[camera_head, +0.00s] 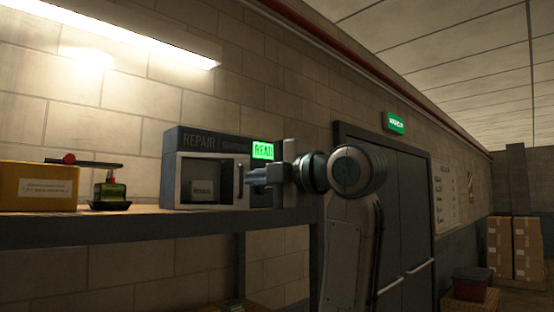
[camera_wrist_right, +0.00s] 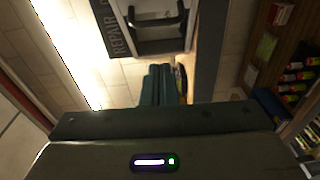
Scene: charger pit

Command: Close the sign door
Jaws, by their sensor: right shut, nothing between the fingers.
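The repair box (camera_head: 218,139) is a dark grey unit marked REPAIR on the shelf. Its front has a pale-framed door (camera_head: 181,203) with a window and a dark upright handle (camera_head: 241,182). A small sign (camera_head: 202,190) shows behind the window. The door looks flush or nearly flush with the box; I cannot tell if it is fully shut. In the right wrist view the handle (camera_wrist_right: 157,22) is ahead of the fingertips. My right gripper (camera_head: 252,178) is shut and empty, just right of the handle; I cannot tell if it touches. My left gripper is not in view.
A green lit display (camera_head: 262,150) is on the box's upper right. The shelf (camera_head: 130,226) also holds a yellow box (camera_head: 38,187) and a green device with a red-knobbed lever (camera_head: 109,188). Grey double doors (camera_head: 405,220) stand to the right, with cardboard boxes (camera_head: 527,247) beyond.

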